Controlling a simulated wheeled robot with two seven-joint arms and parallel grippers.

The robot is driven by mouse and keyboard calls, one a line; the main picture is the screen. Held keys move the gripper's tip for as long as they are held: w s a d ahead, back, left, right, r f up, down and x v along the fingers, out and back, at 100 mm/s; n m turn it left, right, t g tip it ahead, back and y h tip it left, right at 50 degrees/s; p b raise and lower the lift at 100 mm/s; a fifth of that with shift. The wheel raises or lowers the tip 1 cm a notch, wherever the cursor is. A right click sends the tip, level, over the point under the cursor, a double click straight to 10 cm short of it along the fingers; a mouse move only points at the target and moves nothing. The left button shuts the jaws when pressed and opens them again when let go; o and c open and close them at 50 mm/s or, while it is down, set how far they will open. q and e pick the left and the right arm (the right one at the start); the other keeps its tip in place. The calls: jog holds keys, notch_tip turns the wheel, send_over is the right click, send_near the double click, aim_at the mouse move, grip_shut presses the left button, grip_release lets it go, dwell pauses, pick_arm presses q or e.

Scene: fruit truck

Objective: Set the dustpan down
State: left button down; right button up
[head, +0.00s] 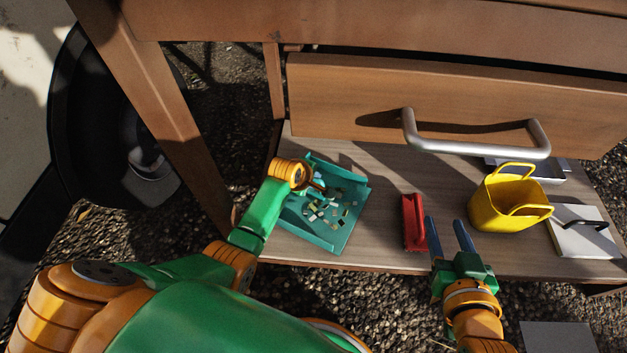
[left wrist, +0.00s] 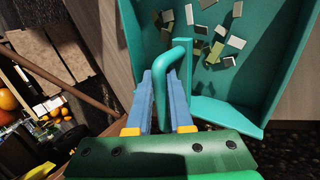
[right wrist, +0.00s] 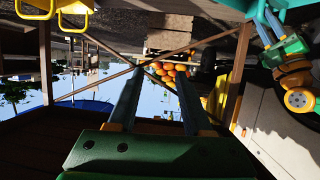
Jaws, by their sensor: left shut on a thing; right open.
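The teal dustpan (head: 327,236) is at the left part of the wooden shelf, with several small pale and green chips lying in it. It cannot be told whether its underside touches the shelf. My left gripper (head: 318,186) is at its upper left side. In the left wrist view the blue fingers (left wrist: 160,97) are shut around the dustpan's upright teal handle (left wrist: 177,62), with the chip-strewn pan (left wrist: 285,70) beyond. My right gripper (head: 447,235) is open and empty above the shelf's front edge. Its parted fingers also show in the right wrist view (right wrist: 157,100).
A red brush-like object (head: 413,222) lies on the shelf (head: 380,255) beside my right gripper. A yellow basket (head: 490,205) and a white box with a dark handle (head: 583,240) stand to the right. A drawer with a metal handle (head: 470,145) overhangs the shelf's back.

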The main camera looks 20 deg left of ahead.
pick_arm(q)
jog(key=c, duration=0.8)
grip_release()
